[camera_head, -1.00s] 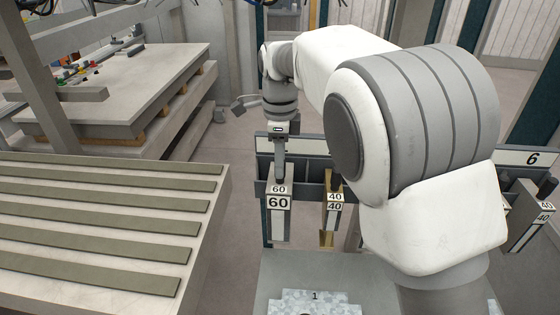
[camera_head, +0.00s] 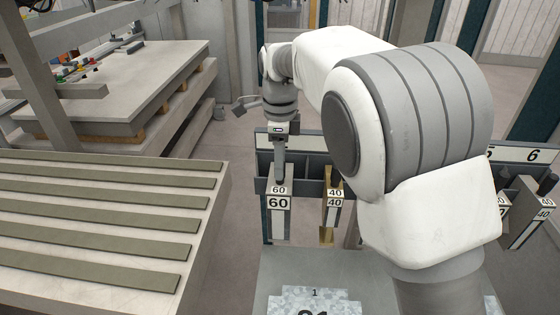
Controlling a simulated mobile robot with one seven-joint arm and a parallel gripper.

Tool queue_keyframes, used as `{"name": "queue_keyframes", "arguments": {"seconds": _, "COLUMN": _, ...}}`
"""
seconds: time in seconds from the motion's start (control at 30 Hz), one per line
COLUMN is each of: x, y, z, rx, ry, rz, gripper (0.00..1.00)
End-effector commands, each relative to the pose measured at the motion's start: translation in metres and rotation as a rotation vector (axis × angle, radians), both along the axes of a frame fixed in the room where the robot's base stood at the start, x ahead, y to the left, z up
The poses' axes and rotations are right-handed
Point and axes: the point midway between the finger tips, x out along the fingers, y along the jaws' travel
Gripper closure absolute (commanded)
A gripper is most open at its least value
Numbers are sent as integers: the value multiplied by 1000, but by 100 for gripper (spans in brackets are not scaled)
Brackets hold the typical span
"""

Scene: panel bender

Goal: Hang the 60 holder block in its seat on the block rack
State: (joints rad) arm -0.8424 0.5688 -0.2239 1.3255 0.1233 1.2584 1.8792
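The 60 holder block (camera_head: 279,218) is a pale upright block with "60" on its top and front. It is at the left end of the block rack (camera_head: 262,163), in front of the rack's dark bar. My gripper (camera_head: 279,178) is directly above the block, pointing down at its top end. The fingers look closed around the block's dark upper stem, but they are small and partly merge with it. Whether the block rests in its seat or hangs from my gripper cannot be told.
A 40 block (camera_head: 332,208) hangs just right of the 60 block. More 40 blocks (camera_head: 541,212) hang at the rack's right end, near the label 6. My arm hides the rack's middle. A slatted table (camera_head: 105,225) stands at the left. A grey surface lies in front.

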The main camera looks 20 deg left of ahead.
Motion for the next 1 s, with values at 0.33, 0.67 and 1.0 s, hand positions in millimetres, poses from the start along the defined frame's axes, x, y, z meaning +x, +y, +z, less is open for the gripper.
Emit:
{"name": "queue_keyframes", "arguments": {"seconds": 0.33, "x": 0, "y": 0, "z": -1, "rx": -2, "ry": 2, "rz": 0, "gripper": 34}}
{"name": "queue_keyframes", "arguments": {"seconds": 0.67, "x": 1, "y": 1, "z": 41, "rx": 3, "ry": -3, "rz": 0, "gripper": 34}}
{"name": "queue_keyframes", "arguments": {"seconds": 1.0, "x": 0, "y": 0, "z": 120, "rx": 2, "ry": -3, "rz": 0, "gripper": 34}}
